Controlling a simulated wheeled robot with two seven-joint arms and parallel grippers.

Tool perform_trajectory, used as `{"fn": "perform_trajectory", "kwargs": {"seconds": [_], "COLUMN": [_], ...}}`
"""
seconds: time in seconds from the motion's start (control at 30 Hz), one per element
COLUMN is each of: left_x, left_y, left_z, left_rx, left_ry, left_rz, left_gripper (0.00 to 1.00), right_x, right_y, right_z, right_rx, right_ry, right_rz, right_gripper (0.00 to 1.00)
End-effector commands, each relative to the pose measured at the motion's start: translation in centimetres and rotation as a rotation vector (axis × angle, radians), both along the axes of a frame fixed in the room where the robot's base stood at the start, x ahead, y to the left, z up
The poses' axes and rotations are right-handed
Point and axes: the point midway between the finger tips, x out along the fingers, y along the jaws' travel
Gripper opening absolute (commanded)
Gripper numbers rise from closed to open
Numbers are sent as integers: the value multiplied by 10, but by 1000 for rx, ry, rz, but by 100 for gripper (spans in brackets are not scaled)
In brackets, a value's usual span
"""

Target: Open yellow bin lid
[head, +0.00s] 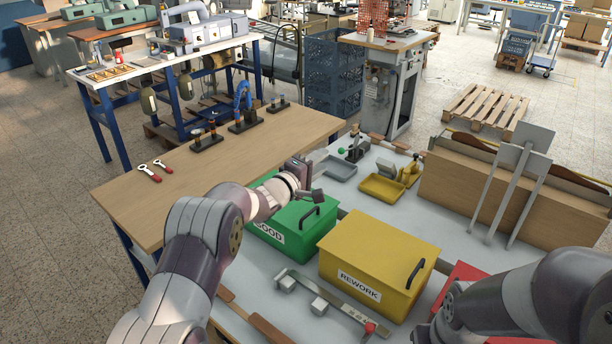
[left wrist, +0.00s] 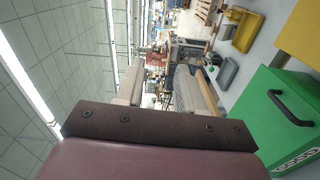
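The yellow bin (head: 365,272), labelled REWORK, stands on the grey table right of centre in the head view. Its flat yellow lid (head: 378,245) is closed, with a black handle (head: 415,273) near its right edge. A yellow corner of it (left wrist: 303,35) shows at the upper right in the left wrist view. My left gripper (head: 316,179) is above the far side of the green bin, apart from the yellow bin. Its fingers (left wrist: 165,88) are spread with nothing between them. My right arm reaches in at lower right, but its fingers do not show.
A green bin (head: 283,240) labelled GOOD stands left of the yellow one, its lid closed. A red bin (head: 462,275) is partly hidden behind my right arm. A metal bar with blocks (head: 318,305) lies in front. Yellow (head: 381,189) and grey trays (head: 338,170) sit behind.

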Motion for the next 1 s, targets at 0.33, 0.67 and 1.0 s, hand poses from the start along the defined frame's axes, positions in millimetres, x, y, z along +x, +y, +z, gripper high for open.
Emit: {"fn": "perform_trajectory", "kwargs": {"seconds": [0.33,0.67,1.0], "left_x": [-66,-74,-104], "left_y": [45,49,112], "left_z": [-2,1,-105], "left_rx": [-1,-1,818], "left_ry": [-3,-2,130], "left_rz": [1,-1,122], "left_gripper": [38,38,38], "right_x": [0,0,0], "right_y": [0,0,0], "right_z": [-33,-33,-34], "right_rx": [0,0,0], "right_ry": [0,0,0], "right_rz": [0,0,0], "right_gripper": [43,43,43]}}
